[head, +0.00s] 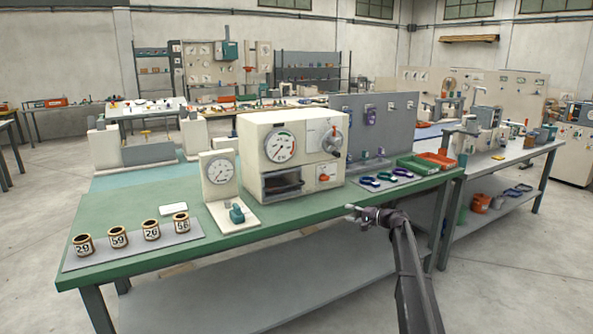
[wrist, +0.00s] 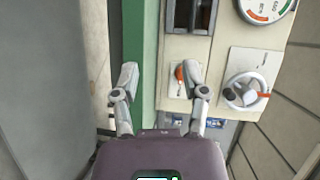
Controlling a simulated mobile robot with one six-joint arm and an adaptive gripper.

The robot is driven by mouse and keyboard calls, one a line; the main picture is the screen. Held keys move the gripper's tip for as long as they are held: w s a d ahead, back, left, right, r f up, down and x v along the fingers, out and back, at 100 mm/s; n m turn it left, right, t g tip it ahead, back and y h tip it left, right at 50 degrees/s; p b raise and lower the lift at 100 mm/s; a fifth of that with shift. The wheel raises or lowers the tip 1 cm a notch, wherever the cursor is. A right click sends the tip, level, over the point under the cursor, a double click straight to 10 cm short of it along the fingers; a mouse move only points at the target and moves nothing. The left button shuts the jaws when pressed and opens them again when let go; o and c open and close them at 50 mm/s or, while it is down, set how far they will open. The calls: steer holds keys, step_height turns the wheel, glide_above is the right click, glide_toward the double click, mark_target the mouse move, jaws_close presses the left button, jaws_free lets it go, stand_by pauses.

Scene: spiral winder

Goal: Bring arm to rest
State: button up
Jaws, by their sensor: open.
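My gripper (head: 352,212) is open and empty in the head view, at the front edge of the green workbench (head: 190,232), to the right of the cream machine (head: 262,138). In the wrist view the two fingers of my gripper (wrist: 160,80) stand wide apart, with nothing between them. Behind them lie the green bench edge (wrist: 133,60) and the machine's front panel (wrist: 225,50), with an orange switch (wrist: 180,75) close by the right finger and a handwheel (wrist: 243,92) further right. My dark arm reaches up from the lower right in the head view.
Several numbered cups (head: 118,238) stand on a grey mat at the bench's left. A small gauge stand (head: 220,172) is left of the machine. Green (head: 416,165) and orange (head: 438,158) trays sit at the right. A lower shelf (head: 240,290) runs below; the floor in front is clear.

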steer(key=s+a+f+n+g+h, duration=0.1)
steer(key=s+a+f+g+h, duration=0.2)
steer(key=s, duration=0.5)
steer(key=s+a+f+n+g+h, duration=0.15)
steer(key=s+f, duration=0.25)
steer(key=s, duration=0.5)
steer(key=s+a+f+n+g+h, duration=0.15)
steer(key=s+a+f, duration=0.25)
steer(key=s, duration=0.4)
steer(key=s+d+f+n+g+h, duration=0.1)
steer(key=s+d+h, duration=0.1)
steer(key=s, duration=0.6)
steer(key=s+d+f+n+g+h, duration=0.1)
steer(key=s+f+h, duration=0.15)
steer(key=s, duration=0.65)
steer(key=s+d+f+g+h, duration=0.1)
steer(key=s+d+h, duration=0.15)
steer(key=s, duration=0.55)
step_height(320, 180, up, 17)
steer(key=p, duration=1.7)
steer(key=shift+w+a+r+p, duration=0.15)
steer(key=shift+w+a+p, duration=0.05)
steer(key=shift+a+p, duration=0.15)
steer(key=shift+c, duration=0.2)
